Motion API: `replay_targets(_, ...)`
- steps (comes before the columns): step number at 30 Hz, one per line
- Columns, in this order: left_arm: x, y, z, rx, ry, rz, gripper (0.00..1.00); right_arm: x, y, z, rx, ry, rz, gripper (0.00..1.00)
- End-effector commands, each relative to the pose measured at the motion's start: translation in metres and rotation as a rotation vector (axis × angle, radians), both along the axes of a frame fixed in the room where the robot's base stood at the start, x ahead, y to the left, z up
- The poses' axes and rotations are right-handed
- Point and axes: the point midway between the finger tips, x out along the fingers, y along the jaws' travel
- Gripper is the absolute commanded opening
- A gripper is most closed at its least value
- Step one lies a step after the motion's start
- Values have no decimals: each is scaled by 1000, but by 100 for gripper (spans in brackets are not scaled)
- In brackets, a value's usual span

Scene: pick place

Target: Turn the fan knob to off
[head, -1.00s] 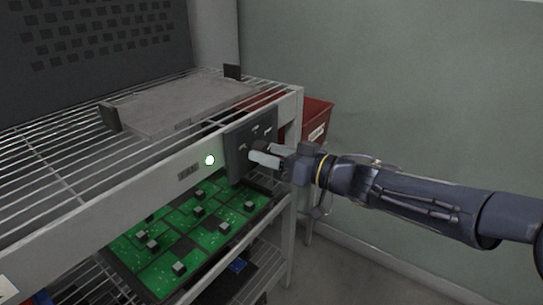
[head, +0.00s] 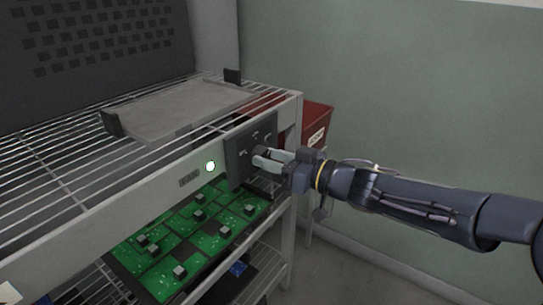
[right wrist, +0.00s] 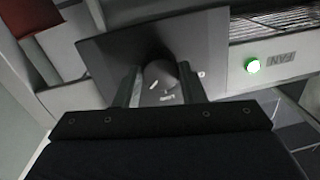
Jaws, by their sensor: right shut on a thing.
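The fan knob (right wrist: 160,80) is a dark round knob with a white mark, on a dark panel (head: 238,151) fixed to the front of the rack's upper beam. My right gripper (head: 262,158) is shut on the knob; in the right wrist view its fingers (right wrist: 158,88) stand on either side of it. The fingers hide part of the knob in the head view. A lit green lamp (head: 210,166) sits left of the panel; it also shows in the right wrist view (right wrist: 252,66) beside the label "FAN" (right wrist: 282,59). My left gripper is not in view.
A wire shelf (head: 60,165) holds a grey tray (head: 180,108). Green circuit boards (head: 190,235) lie on the shelf below. A red bin (head: 316,118) stands behind the rack's right post (head: 291,180). The floor to the right is clear.

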Motion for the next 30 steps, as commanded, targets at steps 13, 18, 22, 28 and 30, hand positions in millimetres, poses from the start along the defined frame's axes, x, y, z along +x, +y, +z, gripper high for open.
replay_targets(13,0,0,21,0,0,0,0,0,0,2,-237,-323,1,14)
replay_targets(18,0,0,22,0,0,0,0,-1,0,1,-331,-454,2,14)
replay_targets(22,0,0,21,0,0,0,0,-1,0,1,-404,-555,1,14)
replay_targets(28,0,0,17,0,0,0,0,-1,0,1,-516,-708,0,14)
replay_targets(30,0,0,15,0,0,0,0,-1,0,1,-554,-762,0,14)
